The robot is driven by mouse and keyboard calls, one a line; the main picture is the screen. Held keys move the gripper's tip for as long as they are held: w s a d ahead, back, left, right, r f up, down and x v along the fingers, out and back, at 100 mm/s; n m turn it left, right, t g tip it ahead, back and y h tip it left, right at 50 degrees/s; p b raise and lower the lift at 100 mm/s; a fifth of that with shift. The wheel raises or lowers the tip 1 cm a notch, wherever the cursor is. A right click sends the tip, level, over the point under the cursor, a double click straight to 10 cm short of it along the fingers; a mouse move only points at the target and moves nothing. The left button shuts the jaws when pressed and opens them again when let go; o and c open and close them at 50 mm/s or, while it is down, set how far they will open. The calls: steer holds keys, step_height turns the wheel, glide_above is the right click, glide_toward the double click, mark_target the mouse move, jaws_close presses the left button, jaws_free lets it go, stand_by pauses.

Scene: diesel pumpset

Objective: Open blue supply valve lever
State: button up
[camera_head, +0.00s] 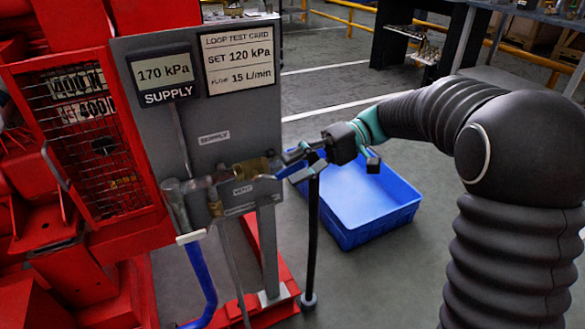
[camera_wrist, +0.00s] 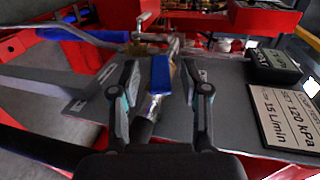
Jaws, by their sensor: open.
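The blue supply valve lever (camera_wrist: 160,73) shows in the wrist view as a blue sleeve on a metal bar, between my two fingers. My gripper (camera_wrist: 160,66) is open, one finger on each side of the lever, with a gap visible on both sides. Whether the fingertips reach past the lever is hard to tell. In the head view my gripper (camera_head: 297,156) is at the right edge of the grey panel (camera_head: 245,120), beside a brass valve body (camera_head: 252,168). The lever is mostly hidden there by my gripper.
The panel carries a supply gauge (camera_head: 163,70) reading 170 kPa and a test card (camera_head: 239,60) saying SET 120 kPa. A red machine (camera_head: 75,120) stands left. A blue hose (camera_head: 203,285) hangs below. A blue bin (camera_head: 375,215) sits on the floor behind my gripper.

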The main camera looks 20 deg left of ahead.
steer(key=v, duration=0.6)
steer(key=shift+w+d, duration=0.1)
steer(key=shift+w, duration=0.05)
